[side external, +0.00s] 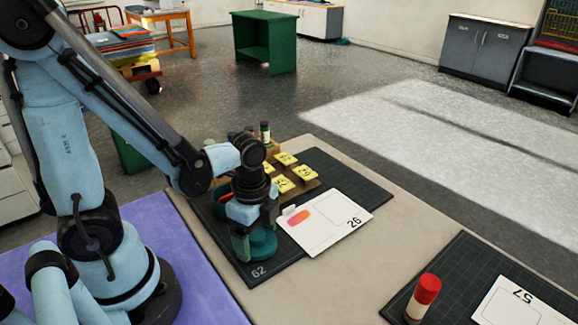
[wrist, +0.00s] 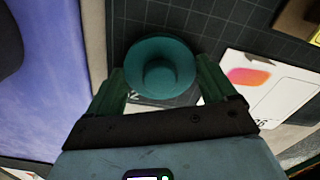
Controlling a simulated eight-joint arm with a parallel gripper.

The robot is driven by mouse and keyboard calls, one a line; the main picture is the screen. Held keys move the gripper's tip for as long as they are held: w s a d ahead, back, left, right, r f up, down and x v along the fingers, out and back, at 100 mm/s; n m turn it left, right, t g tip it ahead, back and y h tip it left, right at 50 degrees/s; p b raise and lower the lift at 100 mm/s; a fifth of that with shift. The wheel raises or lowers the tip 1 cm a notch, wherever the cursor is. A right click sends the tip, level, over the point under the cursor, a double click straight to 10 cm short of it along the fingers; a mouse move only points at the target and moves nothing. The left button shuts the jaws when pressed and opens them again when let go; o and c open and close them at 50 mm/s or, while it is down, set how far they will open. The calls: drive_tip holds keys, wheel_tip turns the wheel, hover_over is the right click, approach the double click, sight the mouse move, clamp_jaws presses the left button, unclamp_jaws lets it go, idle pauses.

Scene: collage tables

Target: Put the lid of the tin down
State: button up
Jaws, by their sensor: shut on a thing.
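A round teal piece, which looks like the lid of the tin (wrist: 160,62), sits between the green fingers of my gripper (wrist: 165,90) in the wrist view. It has a wide rim and a smaller round part in its middle. In the side view the teal piece (side external: 263,244) is low over the front part of the dark cutting mat marked 62, partly hidden by my gripper (side external: 254,232). My gripper points down and is shut on it. I cannot tell whether it touches the mat, or whether a tin body is under it.
The dark mat (side external: 352,183) carries a white card (side external: 327,226) with an orange-pink patch, right of my gripper, and a wooden board with yellow notes (side external: 284,184) behind. Small bottles (side external: 265,132) stand at the back. A red-capped bottle (side external: 423,297) stands on another mat at right.

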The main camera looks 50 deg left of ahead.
sight(256, 235)
drive_tip(key=shift+f, duration=0.15)
drive_tip(key=o, duration=0.8)
drive_tip(key=shift+r, duration=6.05)
drive_tip(key=w+n+t, duration=0.1)
drive_tip(key=n+t, duration=0.1)
drive_tip(key=n, duration=0.2)
drive_tip(key=w+a+n+t, duration=0.1)
drive_tip(key=w+n+t, duration=0.1)
drive_tip(key=n, duration=0.3)
drive_tip(key=w+r+n+t, duration=0.1)
drive_tip(key=n+t, duration=0.2)
drive_tip(key=n, duration=0.1)
drive_tip(key=shift+w+a+n, duration=0.25)
drive_tip(key=shift+w+n, duration=0.05)
